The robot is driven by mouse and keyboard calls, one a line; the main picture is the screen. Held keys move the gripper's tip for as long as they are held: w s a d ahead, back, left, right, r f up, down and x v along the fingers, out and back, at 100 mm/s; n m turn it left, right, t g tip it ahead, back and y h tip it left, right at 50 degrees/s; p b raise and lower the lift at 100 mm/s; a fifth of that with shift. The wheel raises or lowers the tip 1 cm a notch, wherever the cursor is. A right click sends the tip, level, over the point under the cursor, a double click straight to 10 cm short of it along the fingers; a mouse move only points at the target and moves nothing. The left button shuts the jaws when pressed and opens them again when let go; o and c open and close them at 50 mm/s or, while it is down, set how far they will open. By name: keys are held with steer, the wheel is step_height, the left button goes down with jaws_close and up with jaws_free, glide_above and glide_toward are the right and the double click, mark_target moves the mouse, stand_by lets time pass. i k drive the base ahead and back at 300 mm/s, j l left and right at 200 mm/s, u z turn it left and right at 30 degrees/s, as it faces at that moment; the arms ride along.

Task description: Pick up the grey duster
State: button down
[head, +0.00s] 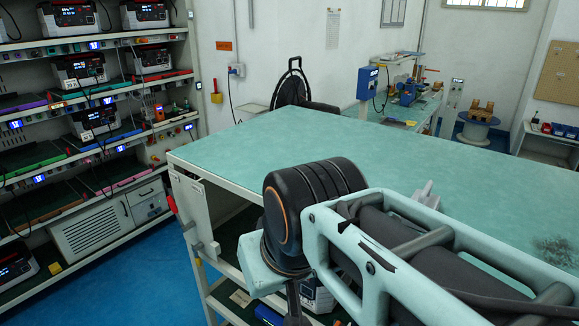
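I cannot make out a grey duster for sure in the head view. A dark speckled patch (556,247) shows at the right of the green-topped table (400,160); I cannot tell whether it is a mark on the surface or a thing lying there. A small light grey shape (427,194) sticks up just behind my arm, and I cannot tell what it is. My arm crosses the front of the table and hides part of its top. My gripper is not in view.
Shelves (90,208) with several power units stand at the left. A black cable reel (291,84) stands behind the table. A blue device (408,93) is on a bench farther back. Blue floor (140,285) lies clear between shelves and table. The table's far left top is bare.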

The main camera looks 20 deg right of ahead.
mark_target(423, 201)
steer(key=k+l+z, duration=0.1)
steer(key=z, duration=0.9)
steer(key=j+z, duration=0.1)
steer(key=z, duration=0.45)
steer(key=k, duration=0.35)
steer(key=i+j+z, duration=0.4)
steer(key=k+j+u, duration=0.1)
steer(key=k, duration=0.35)
steer(key=i+l+z, duration=0.2)
steer(key=i+j, duration=0.3)
steer(key=j, duration=0.15)
